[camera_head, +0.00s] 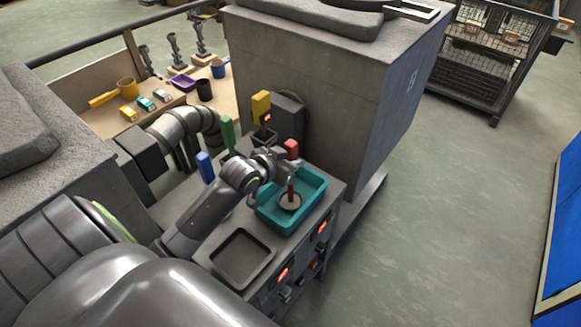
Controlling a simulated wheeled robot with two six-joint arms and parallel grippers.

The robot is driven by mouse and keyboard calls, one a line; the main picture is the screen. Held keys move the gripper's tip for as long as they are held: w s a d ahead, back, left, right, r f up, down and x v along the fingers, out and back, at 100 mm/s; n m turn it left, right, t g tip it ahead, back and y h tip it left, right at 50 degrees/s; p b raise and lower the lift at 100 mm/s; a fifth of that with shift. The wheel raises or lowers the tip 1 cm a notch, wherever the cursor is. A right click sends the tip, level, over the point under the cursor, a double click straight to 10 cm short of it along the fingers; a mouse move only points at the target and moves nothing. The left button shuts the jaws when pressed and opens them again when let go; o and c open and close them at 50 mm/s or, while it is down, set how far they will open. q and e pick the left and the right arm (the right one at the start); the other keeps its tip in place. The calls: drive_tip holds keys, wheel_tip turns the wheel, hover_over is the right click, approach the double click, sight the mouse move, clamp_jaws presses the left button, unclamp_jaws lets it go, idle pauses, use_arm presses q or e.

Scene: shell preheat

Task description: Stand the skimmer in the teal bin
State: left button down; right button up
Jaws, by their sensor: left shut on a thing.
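The skimmer (290,201) has a round brown disc at its lower end and a reddish upright stem. My left gripper (287,172) is shut on the skimmer near the top of its stem, with the disc below. The teal bin (265,218) is an open rectangular tray on the grey counter. The disc shows inside the bin's outline, towards its middle. I cannot tell whether the disc touches the bin floor. The gripper hides part of the stem and the bin's far left side. My right gripper is not in view.
A black square tray (243,256) sits in front of the bin. A big grey block (330,110) rises behind. Open floor (440,210) lies right.

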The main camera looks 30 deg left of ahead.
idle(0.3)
use_arm(q)
drive_tip(key=shift+f, duration=0.2)
drive_tip(key=c, duration=1.2)
unclamp_jaws()
drive_tip(key=shift+o, duration=0.2)
